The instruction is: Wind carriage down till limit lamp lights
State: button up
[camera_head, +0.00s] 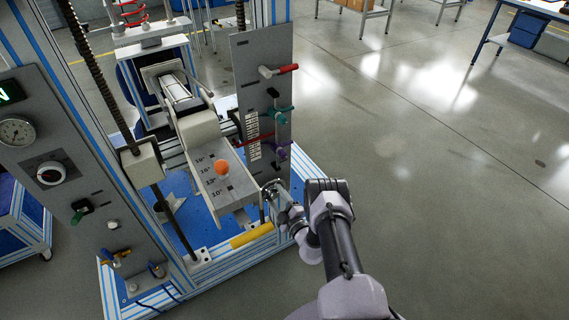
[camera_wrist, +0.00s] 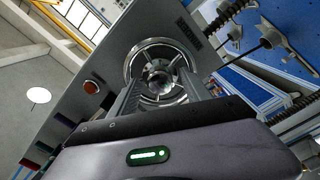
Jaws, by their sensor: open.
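A round metal handwheel (camera_wrist: 163,52) with spokes is on the grey panel, straight ahead in the wrist view. It shows small in the head view (camera_head: 271,189) at the panel's lower end. My gripper (camera_wrist: 163,92) is open, its two fingers pointing at the wheel's hub; I cannot tell whether they touch it. In the head view my gripper (camera_head: 284,207) is beside the wheel. A round orange-red lamp (camera_wrist: 91,87) sits on the panel left of the wheel and does not look lit. What seems to be the carriage (camera_head: 198,127) is between the uprights, with a red pointer by a scale.
Red, green and purple handles (camera_head: 280,150) stick out of the panel (camera_head: 262,50). A yellow bar (camera_head: 251,235) lies low on the frame. Floor at right is clear.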

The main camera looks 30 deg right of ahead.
jog(key=shift+w+r, duration=0.55)
jog(key=shift+r, duration=0.1)
jog(key=shift+s+f+p, duration=0.3)
jog(key=shift+s+p, duration=0.25)
jog(key=shift+p, duration=0.05)
jog(key=s+p, duration=0.1)
jog(key=s, duration=0.2)
jog(key=shift+s+f, duration=0.1)
jog(key=shift+f, duration=0.05)
jog(key=shift+s+f, duration=0.15)
jog(key=shift+s, duration=0.05)
jog(key=shift+f+m+b, duration=0.35)
jog(key=shift+m+b, duration=0.65)
jog(key=shift+b, duration=0.25)
jog(key=shift+r+m, duration=0.1)
jog(key=shift+m, duration=0.4)
jog(key=shift+s+d+r, duration=0.1)
jog(key=shift+r, duration=0.1)
